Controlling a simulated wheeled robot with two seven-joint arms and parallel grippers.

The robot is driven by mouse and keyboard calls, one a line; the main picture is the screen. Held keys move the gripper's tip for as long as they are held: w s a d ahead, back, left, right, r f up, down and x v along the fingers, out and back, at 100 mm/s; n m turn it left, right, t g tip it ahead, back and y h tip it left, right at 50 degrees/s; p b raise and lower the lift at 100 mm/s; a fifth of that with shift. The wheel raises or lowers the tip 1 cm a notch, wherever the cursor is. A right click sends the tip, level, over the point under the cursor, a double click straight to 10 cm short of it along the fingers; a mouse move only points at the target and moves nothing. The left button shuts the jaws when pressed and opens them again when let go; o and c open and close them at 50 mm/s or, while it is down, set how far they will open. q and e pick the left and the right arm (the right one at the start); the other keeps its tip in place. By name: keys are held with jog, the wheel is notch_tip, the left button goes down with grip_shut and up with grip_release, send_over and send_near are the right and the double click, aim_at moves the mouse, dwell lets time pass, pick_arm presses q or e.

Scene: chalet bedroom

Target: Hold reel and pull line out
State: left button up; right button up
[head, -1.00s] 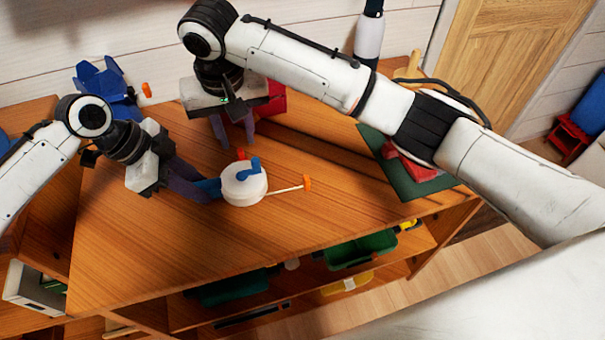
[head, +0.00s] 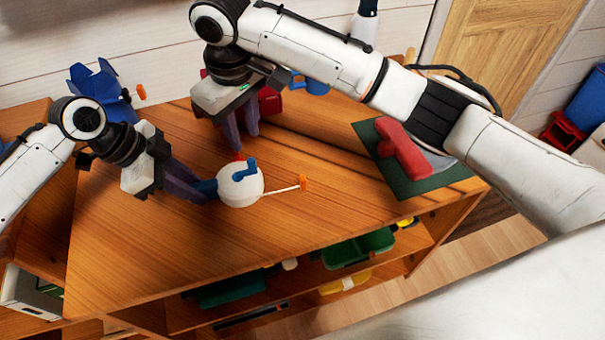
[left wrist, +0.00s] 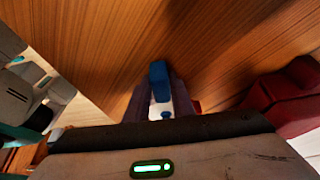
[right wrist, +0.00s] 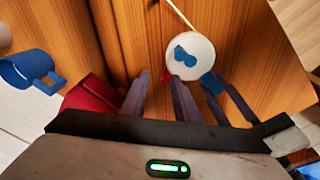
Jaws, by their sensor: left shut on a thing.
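The white round reel (head: 240,186) is at the middle of the wooden tabletop, with a blue crank (head: 244,170) on its face. A pale line runs from its right side to an orange end piece (head: 303,183). My left gripper (head: 208,189) is shut on the reel's blue handle, to the left of the drum. In the left wrist view the drum (left wrist: 160,109) is partly hidden by the fingers. A small red tab (right wrist: 164,76) sticks out of the drum's far side. My right gripper (right wrist: 157,76) is open, its fingertips close to this tab; contact is unclear.
A red object (head: 268,101) stands behind my right gripper, with a blue mug (right wrist: 30,70) beside it. A blue object (head: 98,85) stands back left. The front tabletop is clear.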

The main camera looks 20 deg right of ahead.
jog(key=d+n, duration=0.2)
jog(key=n, duration=0.2)
jog(key=n+g, duration=0.3)
jog(key=n, duration=2.2)
send_near(303, 177)
jog(key=shift+s+f, duration=0.15)
jog(key=shift+f, duration=1.4)
jog(key=shift+s+f, duration=0.2)
jog(key=shift+f, duration=1.4)
jog(key=shift+s+f, duration=0.15)
jog(key=shift+f, duration=1.4)
jog(key=shift+c, duration=0.4)
grip_shut()
